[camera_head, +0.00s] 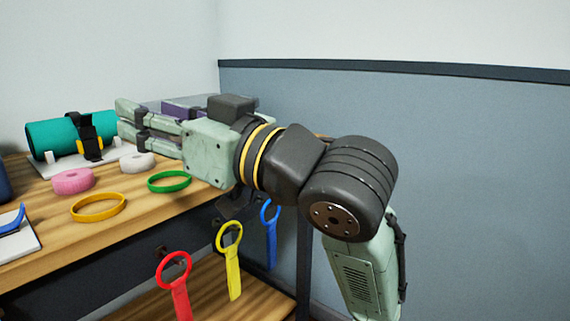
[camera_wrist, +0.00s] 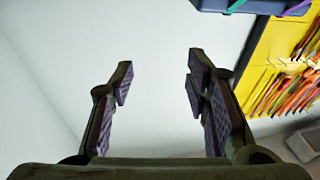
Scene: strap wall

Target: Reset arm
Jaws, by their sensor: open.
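My arm reaches across the right part of the head view toward the table, with my gripper (camera_head: 128,124) pointing left above the tabletop. In the wrist view my gripper (camera_wrist: 158,85) is open, with its two padded fingers well apart and nothing between them. Behind the fingers there is only a plain pale surface. In the head view the gripper is left of the wrist, near a teal roll (camera_head: 55,137) with a black strap, and I cannot tell whether it is clear of the roll.
The wooden table (camera_head: 140,201) bears a pink ring (camera_head: 73,187), a white ring (camera_head: 137,167), a yellow ring (camera_head: 98,215) and a green ring (camera_head: 169,189). Red (camera_head: 180,300), yellow (camera_head: 234,280) and blue (camera_head: 271,245) straps hang at its front. A yellow panel (camera_wrist: 262,75) shows in the wrist view.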

